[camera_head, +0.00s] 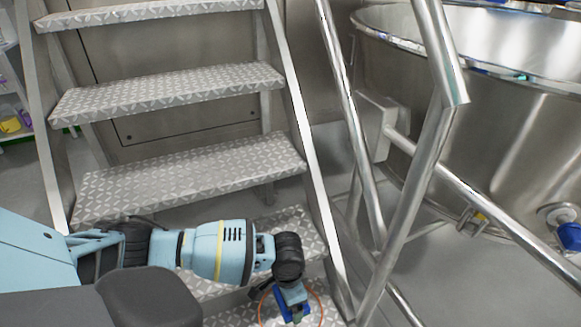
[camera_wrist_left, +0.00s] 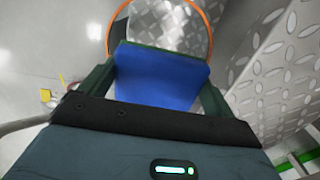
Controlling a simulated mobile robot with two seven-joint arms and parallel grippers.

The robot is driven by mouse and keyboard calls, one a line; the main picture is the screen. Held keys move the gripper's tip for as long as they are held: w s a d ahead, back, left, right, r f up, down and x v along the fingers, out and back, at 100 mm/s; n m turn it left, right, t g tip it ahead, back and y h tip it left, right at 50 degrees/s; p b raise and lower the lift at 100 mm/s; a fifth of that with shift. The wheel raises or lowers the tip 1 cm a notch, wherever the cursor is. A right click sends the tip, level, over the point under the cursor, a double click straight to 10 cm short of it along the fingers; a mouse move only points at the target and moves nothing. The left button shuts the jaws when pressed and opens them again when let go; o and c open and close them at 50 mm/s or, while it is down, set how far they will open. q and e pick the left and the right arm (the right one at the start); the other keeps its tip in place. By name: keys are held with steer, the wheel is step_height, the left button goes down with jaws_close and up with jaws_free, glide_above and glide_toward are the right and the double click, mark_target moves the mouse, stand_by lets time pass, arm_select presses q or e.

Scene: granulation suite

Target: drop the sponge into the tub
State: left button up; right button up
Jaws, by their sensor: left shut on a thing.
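My left gripper (camera_head: 289,301) is low over the bottom steps, pointing down and shut on the blue sponge (camera_head: 296,311). In the left wrist view the sponge (camera_wrist_left: 160,78) is a flat blue block held between the two fingers. A thin orange ring (camera_head: 322,303) surrounds the gripper and sponge in the head view. In the left wrist view the ring (camera_wrist_left: 211,35) lies beyond the sponge, with patterned metal step showing inside it. I cannot tell whether this ring is the rim of the tub. My right gripper is not in view.
Metal stairs (camera_head: 190,175) with patterned treads fill the left and middle. A steel handrail (camera_head: 410,180) rises just right of my left gripper. A large steel vessel (camera_head: 480,110) stands at the right. A shelf (camera_head: 15,110) with small items is at the far left.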

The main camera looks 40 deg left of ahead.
arm_select(q)
steer(key=b, duration=0.5)
glide_toward(289, 325)
steer(key=shift+s+d+f, duration=0.1)
steer(key=shift+s+d, duration=0.3)
steer(key=shift+f, duration=0.75)
step_height(289, 325, down, 5)
steer(key=b, duration=0.2)
steer(key=shift+b, duration=0.35)
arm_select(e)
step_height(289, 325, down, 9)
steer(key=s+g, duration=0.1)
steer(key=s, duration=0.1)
arm_select(q)
steer(key=shift+r, duration=0.1)
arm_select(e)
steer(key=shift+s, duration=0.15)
